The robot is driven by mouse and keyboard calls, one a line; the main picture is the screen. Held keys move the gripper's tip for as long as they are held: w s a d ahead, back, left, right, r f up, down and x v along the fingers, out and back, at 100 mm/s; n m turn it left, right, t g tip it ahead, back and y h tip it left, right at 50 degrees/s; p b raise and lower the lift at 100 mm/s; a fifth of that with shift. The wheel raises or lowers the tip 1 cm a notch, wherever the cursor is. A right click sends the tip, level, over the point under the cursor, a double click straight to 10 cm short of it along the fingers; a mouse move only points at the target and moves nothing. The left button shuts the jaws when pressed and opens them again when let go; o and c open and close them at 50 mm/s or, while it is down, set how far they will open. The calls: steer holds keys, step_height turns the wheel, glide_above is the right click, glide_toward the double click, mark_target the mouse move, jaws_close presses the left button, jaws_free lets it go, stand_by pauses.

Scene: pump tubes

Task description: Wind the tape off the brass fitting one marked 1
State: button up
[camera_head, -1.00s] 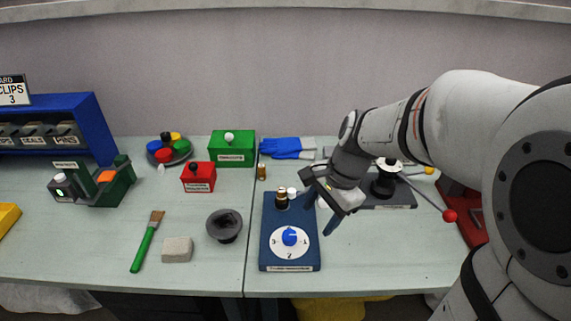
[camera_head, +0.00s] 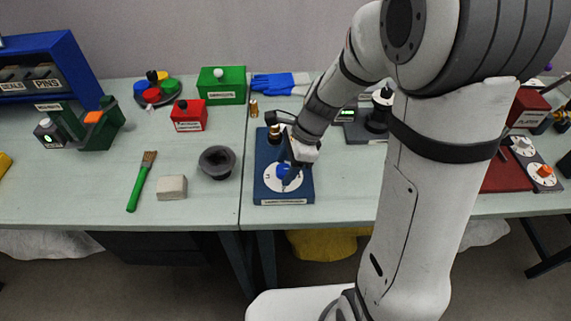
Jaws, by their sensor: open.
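A small brass fitting (camera_head: 253,108) stands on the table behind the blue box. The blue box (camera_head: 262,192) carries a white dial with a blue knob (camera_head: 283,171) and a brass-and-dark fitting (camera_head: 274,133) on its back left part. No mark 1 or tape can be read on either fitting at this size. My gripper (camera_head: 288,173) is open and points down over the dial, close to the blue knob. I cannot tell whether it touches the knob. It hides part of the box's right side.
A green box (camera_head: 222,86), a red box (camera_head: 188,116) and a dark bowl (camera_head: 217,161) stand to the left. A green-handled brush (camera_head: 141,182) and a pale block (camera_head: 172,187) lie nearer the front. A black spool device (camera_head: 379,112) stands right of my gripper.

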steer(key=shift+c, duration=0.6)
steer(key=c, duration=0.9)
steer(key=shift+n, duration=0.3)
steer(key=n, duration=0.1)
steer(key=n+g+p, duration=0.1)
steer(key=n, duration=0.1)
steer(key=shift+w+r+n+h, duration=0.1)
steer(key=shift+w+n+h, duration=0.05)
steer(key=shift+n+h, duration=0.2)
steer(key=n+g, duration=0.1)
steer(key=n, duration=0.1)
steer(key=n+g+h+p, duration=0.1)
steer(key=n, duration=0.1)
steer(key=shift+w+a+n, duration=0.1)
steer(key=shift+a+n, duration=0.05)
steer(key=shift+n, duration=0.1)
steer(key=n+h, duration=0.1)
steer(key=n, duration=0.1)
steer(key=n+h+p, duration=0.1)
steer(key=n, duration=0.2)
steer(key=shift+w+a+g, duration=0.1)
steer(key=shift+a+g, duration=0.1)
steer(key=shift+g, duration=0.2)
steer(key=shift+a+n+h, duration=0.1)
steer(key=shift+n+h, duration=0.55)
steer(key=shift+n, duration=1.35)
